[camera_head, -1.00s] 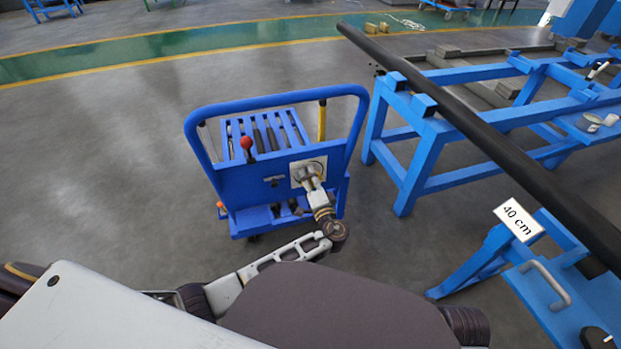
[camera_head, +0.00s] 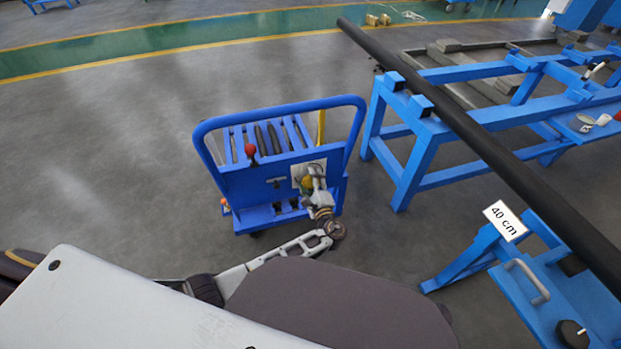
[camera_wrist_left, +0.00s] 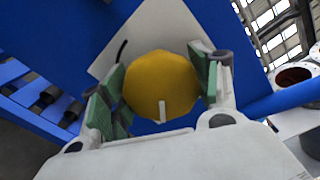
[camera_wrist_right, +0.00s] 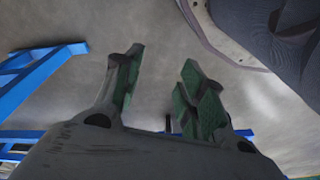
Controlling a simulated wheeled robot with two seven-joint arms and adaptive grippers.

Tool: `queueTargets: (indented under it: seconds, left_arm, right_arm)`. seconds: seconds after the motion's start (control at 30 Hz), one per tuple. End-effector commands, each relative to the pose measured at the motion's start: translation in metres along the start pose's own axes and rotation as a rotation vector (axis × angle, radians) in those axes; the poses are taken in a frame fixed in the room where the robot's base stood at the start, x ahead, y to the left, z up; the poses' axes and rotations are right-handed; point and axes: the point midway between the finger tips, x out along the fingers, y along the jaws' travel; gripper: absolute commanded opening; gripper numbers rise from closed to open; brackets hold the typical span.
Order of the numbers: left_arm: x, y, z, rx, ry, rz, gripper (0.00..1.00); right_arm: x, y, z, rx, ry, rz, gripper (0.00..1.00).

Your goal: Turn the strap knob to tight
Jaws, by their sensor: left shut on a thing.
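The strap knob is a round yellow knob (camera_wrist_left: 155,80) with a white pointer mark near its lower edge in the left wrist view. The plate (camera_head: 297,170) also shows on the blue cart's panel in the head view. My left gripper (camera_wrist_left: 161,82) is shut on the knob, with green pads at its left and right sides. In the head view the left gripper (camera_head: 312,180) partly covers the knob. My right gripper (camera_wrist_right: 160,78) is open and empty, above bare floor.
The blue cart (camera_head: 240,184) has a tall looped handle and a red-topped lever (camera_head: 250,150). A blue stand (camera_head: 425,150) carrying a long black bar (camera_head: 480,140) stands to the right, with a "40 cm" sign (camera_head: 506,221) nearer. Grey floor is clear at left.

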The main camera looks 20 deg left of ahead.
Motion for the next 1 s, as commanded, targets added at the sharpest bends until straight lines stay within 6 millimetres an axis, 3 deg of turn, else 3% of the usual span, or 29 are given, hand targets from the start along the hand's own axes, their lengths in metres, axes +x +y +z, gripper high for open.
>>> queueTargets:
  seconds: [0.5,1.0]
  left_arm:
    - [0.0,-0.003,0.0,0.285,0.003,-0.001,0.38]
    - [-0.001,-0.003,-0.001,0.569,0.003,0.0,0.38]
  right_arm:
    - [0.067,0.017,0.016,0.007,0.025,0.03,0.4]
    - [0.119,0.037,0.045,0.012,0.052,0.058,0.4]
